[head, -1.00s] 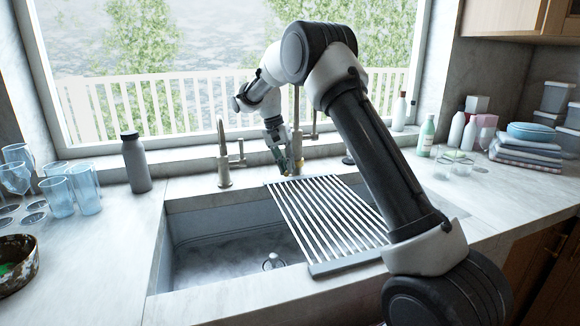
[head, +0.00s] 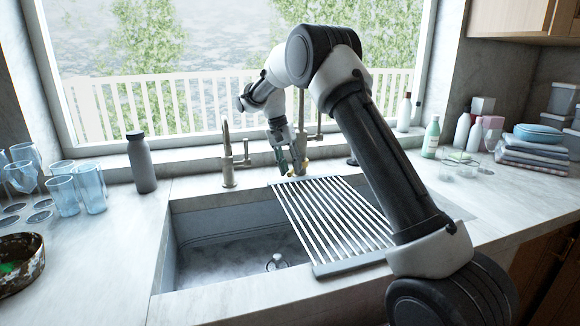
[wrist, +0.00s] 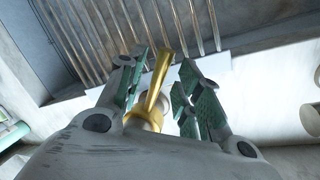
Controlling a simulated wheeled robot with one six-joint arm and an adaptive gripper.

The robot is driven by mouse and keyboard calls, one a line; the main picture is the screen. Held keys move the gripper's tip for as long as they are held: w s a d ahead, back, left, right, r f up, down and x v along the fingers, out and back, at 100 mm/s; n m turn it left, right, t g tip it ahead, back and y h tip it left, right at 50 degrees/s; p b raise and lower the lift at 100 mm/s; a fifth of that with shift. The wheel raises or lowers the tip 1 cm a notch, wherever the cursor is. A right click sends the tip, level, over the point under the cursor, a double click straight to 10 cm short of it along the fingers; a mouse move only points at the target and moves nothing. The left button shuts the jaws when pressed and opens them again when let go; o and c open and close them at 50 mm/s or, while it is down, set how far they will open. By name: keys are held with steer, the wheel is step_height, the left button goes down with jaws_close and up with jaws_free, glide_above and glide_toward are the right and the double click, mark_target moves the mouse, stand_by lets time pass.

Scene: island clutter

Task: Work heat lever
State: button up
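A gold lever (wrist: 158,78) on a rounded gold base stands between my gripper's fingers in the wrist view. My gripper (wrist: 160,82) is open, with green-padded fingers on either side of the lever and a visible gap at the right finger. Whether the left finger touches it I cannot tell. In the head view my gripper (head: 291,168) is low behind the sink, at the foot of the tall brass faucet (head: 301,115). The lever is mostly hidden there by the fingers.
A slatted drying rack (head: 335,269) covers the sink's right part, just in front of my gripper. A smaller faucet (head: 228,155) and a grey bottle (head: 140,162) stand to the left. Bottles (head: 431,138) and folded towels (head: 532,154) are on the right counter.

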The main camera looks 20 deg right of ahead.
steer(key=v, duration=1.2)
